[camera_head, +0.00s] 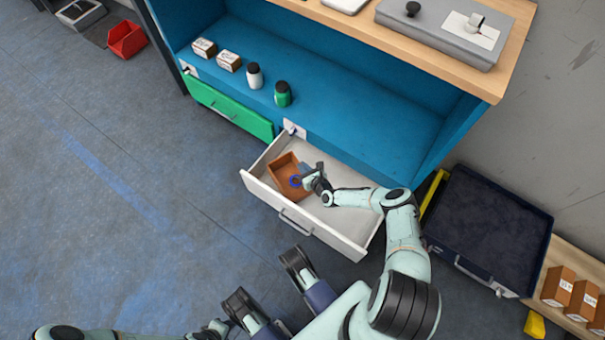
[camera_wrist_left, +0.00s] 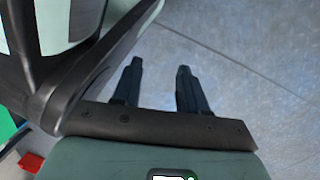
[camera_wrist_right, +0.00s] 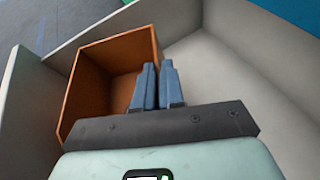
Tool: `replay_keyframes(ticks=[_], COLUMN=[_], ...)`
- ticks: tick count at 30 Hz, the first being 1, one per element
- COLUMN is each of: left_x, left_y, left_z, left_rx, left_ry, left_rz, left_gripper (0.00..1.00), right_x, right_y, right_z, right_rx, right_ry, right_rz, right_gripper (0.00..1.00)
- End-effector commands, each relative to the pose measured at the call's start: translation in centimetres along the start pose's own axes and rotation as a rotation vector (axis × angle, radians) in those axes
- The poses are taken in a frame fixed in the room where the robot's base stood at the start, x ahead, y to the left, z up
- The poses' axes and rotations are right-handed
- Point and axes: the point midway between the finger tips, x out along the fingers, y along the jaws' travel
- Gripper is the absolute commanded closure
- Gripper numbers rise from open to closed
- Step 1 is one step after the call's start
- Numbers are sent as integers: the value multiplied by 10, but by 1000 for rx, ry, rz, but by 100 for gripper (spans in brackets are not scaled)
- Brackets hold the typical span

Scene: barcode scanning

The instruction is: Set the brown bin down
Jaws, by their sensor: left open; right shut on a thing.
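The brown bin (camera_head: 284,168) is inside the open white drawer (camera_head: 337,224), toward the drawer's left end. My right gripper (camera_head: 302,180) is shut on the bin's right wall. In the right wrist view the brown bin (camera_wrist_right: 88,92) looks empty and a little tilted, and the fingers of my right gripper (camera_wrist_right: 158,88) close on its wall. Whether the bin's underside touches the drawer floor is hidden. My left gripper (camera_wrist_left: 158,85) is open and empty over bare floor in the left wrist view.
A closed green drawer (camera_head: 228,108) is left of the open one. Small boxes (camera_head: 229,61) and two bottles (camera_head: 254,76) stand on the blue shelf (camera_head: 350,110). A dark case (camera_head: 487,230) is at the right. The drawer's right half is free.

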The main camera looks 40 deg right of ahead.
Motion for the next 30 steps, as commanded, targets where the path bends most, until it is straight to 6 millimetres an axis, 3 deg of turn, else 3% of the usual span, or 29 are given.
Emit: replay_keyframes(ticks=[7, 15, 28, 30], left_x=[6, 20, 20, 20], left_y=[-7, -27, -28, -28], left_z=[9, 34, 36, 36], left_rx=[-10, -39, -40, -40], left_ry=[-33, -124, -131, -130], left_rz=[-13, -54, -56, -56], left_gripper=[57, 57, 57, 57], right_x=[5, 18, 19, 19], right_y=[-1, -4, -4, -4], right_z=[-9, -39, -44, -45], right_rx=[1, 0, 0, 0], right_ry=[-3, -4, -3, -1], right_rz=[0, -2, -1, 0], right_gripper=[100, 100, 100, 75])
